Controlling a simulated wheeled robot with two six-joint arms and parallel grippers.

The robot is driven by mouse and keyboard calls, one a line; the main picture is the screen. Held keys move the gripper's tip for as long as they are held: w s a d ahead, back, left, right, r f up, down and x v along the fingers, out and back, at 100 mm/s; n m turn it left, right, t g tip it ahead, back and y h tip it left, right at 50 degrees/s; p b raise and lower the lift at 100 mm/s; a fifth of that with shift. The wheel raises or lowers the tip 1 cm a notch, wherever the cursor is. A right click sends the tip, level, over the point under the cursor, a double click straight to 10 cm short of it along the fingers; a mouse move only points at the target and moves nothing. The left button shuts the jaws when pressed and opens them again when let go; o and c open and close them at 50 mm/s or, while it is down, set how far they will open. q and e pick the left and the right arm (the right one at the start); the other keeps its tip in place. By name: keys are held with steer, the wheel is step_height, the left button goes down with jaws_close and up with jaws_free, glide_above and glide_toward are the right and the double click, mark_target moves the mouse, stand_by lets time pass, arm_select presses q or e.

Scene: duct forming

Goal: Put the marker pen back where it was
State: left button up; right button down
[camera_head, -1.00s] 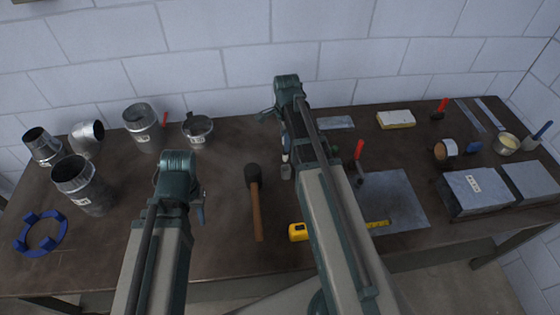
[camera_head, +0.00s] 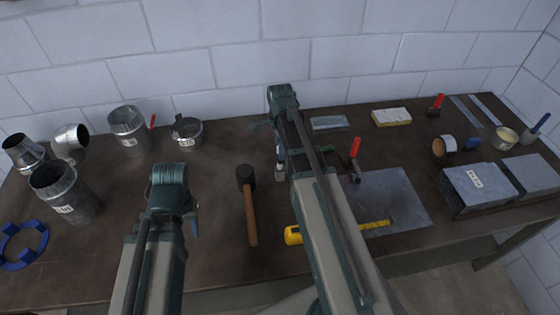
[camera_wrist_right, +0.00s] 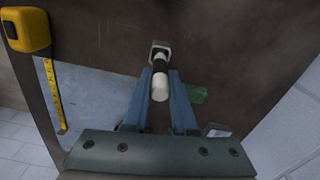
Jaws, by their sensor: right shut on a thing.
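The marker pen (camera_wrist_right: 160,85), pale with a black band, is between the blue fingers of my right gripper (camera_wrist_right: 161,76). The gripper is shut on it, over the brown table. A small squarish grey piece (camera_wrist_right: 161,46) is at the pen's far end; I cannot tell whether it is a holder touching the pen. In the head view, my right arm mostly hides the gripper and pen. My left gripper (camera_head: 196,219) is left of the mallet, mostly hidden behind its own arm, and its jaws cannot be judged.
A mallet (camera_head: 249,205) lies between my arms. A yellow tape measure (camera_head: 293,235) and a sheet of metal (camera_head: 398,203) lie near my right arm. A red-handled tool (camera_head: 355,150) is behind the sheet. Metal duct pieces (camera_head: 67,193) stand at left. A green piece (camera_wrist_right: 197,94) is beside the right finger.

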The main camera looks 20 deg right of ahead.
mark_target(280, 169)
steer(key=shift+f+b, duration=1.8)
steer(key=shift+f, duration=0.15)
steer(key=c, duration=0.7)
jaws_free()
step_height(280, 169, up, 12)
steer(key=p, duration=1.2)
steer(key=shift+r, duration=0.25)
steer(key=s+a+n, duration=0.5)
steer(key=a+n, duration=0.2)
steer(key=s+a+n, duration=0.6)
steer(key=a+n, duration=0.2)
steer(key=s+a+n+h, duration=0.1)
steer(key=s+a+n, duration=0.4)
steer(key=a+n, duration=0.2)
steer(key=shift+s+a+n, duration=0.2)
steer(key=shift+a+n, duration=0.15)
steer(key=shift+n, duration=0.15)
